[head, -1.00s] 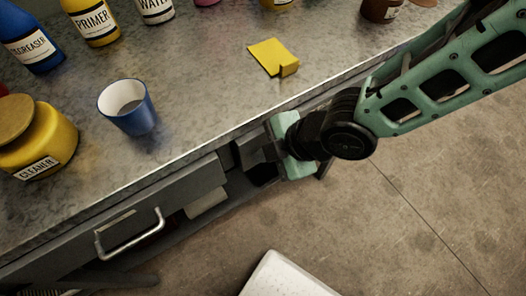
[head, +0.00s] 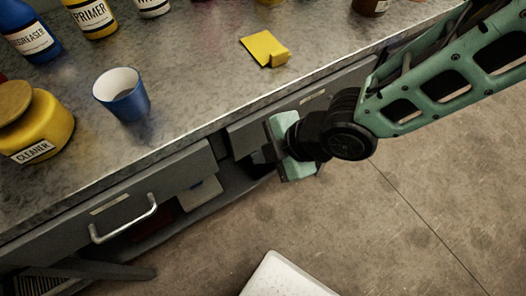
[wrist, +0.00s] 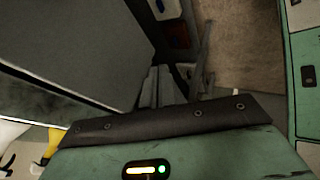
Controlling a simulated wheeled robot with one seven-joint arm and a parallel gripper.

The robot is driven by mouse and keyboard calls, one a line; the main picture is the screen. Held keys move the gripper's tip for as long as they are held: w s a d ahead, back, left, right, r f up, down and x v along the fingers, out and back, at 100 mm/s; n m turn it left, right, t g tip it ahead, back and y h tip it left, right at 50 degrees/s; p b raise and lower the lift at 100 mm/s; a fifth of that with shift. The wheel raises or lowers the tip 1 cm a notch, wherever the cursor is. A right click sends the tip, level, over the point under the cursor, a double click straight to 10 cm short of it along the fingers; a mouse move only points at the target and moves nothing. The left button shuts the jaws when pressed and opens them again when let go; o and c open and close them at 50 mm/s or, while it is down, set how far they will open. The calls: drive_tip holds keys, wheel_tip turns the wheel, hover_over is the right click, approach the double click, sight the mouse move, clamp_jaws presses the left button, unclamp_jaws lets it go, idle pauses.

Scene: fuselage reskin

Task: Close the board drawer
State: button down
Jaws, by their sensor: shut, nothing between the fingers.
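A grey drawer (head: 160,187) with a silver bar handle and a pale label is in the left part of the bench front in the head view. A second grey drawer front (head: 303,100) with a pale label is to its right, partly hidden by my gripper. I cannot tell from the labels which is the board drawer. My gripper (head: 262,158) is at the right drawer's lower left part, close to its front; contact is unclear. In the wrist view my gripper's fingers (wrist: 163,86) are together and empty, beside a large grey surface (wrist: 75,45).
On the metal bench (head: 190,85) stand a blue cup (head: 128,103), a yellow cleaner jar (head: 40,125), several bottles and a yellow folded piece (head: 266,48). Below is an open shelf with a pale box (head: 200,193). A white object (head: 285,277) is at the bottom. Floor to the right is clear.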

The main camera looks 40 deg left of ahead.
drive_tip(key=p+v, duration=0.2)
drive_tip(key=v, duration=0.8)
drive_tip(key=shift+d, duration=0.25)
drive_tip(key=w+d+r+m+t+h+p, duration=0.1)
drive_tip(key=w+d+r+m+t+h, duration=0.15)
drive_tip(key=d+m, duration=0.35)
drive_tip(key=w+d+r+m+t+h, duration=0.1)
drive_tip(key=w+d+r+m+h, duration=0.15)
drive_tip(key=d+m, duration=0.4)
drive_tip(key=s+d+r+m, duration=0.2)
drive_tip(key=d+r+m, duration=0.1)
drive_tip(key=d+m, duration=0.2)
drive_tip(key=s+d+r+m+g+h+p, duration=0.1)
drive_tip(key=s+d+r+m, duration=0.2)
drive_tip(key=d, duration=0.4)
drive_tip(key=shift+s+r+m+h, duration=0.3)
drive_tip(key=shift+r+m, duration=0.15)
drive_tip(key=shift+m, duration=0.6)
